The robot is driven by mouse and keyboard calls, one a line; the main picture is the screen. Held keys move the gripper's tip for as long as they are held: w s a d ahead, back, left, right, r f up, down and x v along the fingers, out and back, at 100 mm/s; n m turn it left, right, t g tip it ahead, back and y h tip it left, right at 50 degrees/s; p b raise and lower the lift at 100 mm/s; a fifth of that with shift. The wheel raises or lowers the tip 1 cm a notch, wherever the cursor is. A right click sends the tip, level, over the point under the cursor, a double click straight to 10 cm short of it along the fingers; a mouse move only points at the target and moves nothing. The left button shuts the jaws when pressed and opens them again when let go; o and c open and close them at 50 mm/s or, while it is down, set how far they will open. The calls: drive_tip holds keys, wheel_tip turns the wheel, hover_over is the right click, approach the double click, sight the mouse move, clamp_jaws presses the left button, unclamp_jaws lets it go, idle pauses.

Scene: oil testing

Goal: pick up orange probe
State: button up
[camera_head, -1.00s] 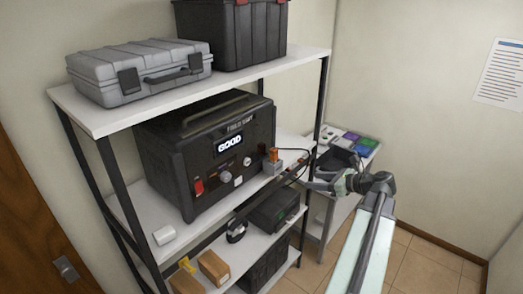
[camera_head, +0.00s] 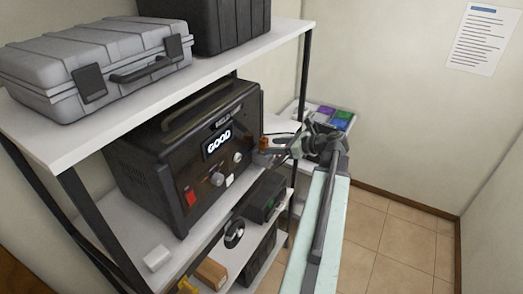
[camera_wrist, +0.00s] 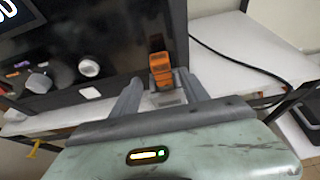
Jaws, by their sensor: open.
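The orange probe (camera_wrist: 160,66) stands upright in a grey holder (camera_wrist: 168,98) on the shelf, close to the tester's front right corner. In the head view the probe (camera_head: 264,142) is small and partly covered by my gripper. My gripper (camera_wrist: 160,82) is open, with one finger on each side of the probe and its holder in the wrist view. I cannot tell whether either finger touches. In the head view my gripper (camera_head: 272,150) reaches in from the right at shelf height.
The black tester (camera_head: 185,150) with a "GOOD" display fills the middle shelf (camera_head: 125,258) left of my gripper. A black cable (camera_wrist: 235,62) runs right of the probe. A shelf post (camera_head: 301,110) stands nearby. A side table with coloured items (camera_head: 325,113) is behind.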

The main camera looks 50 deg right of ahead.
sight(267, 145)
drive_tip(key=b+x, duration=0.2)
drive_tip(key=x, duration=0.3)
drive_tip(key=shift+w+d+f, duration=0.1)
drive_tip(key=shift+w+f, duration=0.1)
drive_tip(key=shift+w, duration=0.15)
drive_tip(key=shift+s+r, duration=0.15)
clamp_jaws()
